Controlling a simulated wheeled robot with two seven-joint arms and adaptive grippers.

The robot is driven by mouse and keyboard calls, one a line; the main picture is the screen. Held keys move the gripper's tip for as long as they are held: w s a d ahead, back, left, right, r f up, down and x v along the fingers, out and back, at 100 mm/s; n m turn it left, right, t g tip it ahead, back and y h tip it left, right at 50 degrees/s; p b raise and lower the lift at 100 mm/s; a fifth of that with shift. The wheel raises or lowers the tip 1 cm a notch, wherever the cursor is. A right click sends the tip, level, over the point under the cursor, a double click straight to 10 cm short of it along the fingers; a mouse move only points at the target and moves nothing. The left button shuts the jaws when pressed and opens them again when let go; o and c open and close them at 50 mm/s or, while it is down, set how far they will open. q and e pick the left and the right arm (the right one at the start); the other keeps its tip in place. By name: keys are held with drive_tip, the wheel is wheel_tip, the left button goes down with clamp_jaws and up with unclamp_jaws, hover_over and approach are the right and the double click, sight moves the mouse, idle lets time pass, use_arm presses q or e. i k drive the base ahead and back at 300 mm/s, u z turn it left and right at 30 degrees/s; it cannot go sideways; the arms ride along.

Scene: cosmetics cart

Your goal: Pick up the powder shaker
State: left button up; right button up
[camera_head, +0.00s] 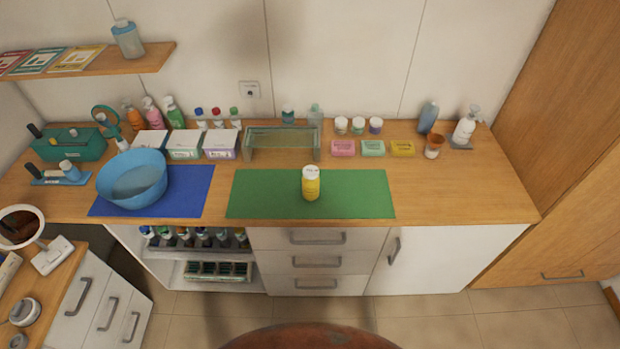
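The powder shaker appears to be the yellow bottle with a white top (311,184). It stands upright on the green mat (262,194), near the mat's middle, with clear mat around it. Neither of my grippers shows in the head view, and nothing touches the bottle.
The mat lies on a wooden counter (450,195). A blue bowl (133,178) stands on a blue mat (190,190) to the left. Behind the green mat are a glass-like bin (282,143), small jars and pink, green and yellow soap-like boxes (373,148). The counter's right front is clear.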

sight(310, 187)
drive_tip(key=u, duration=1.45)
drive_tip(key=k, duration=0.4)
drive_tip(key=z, duration=0.4)
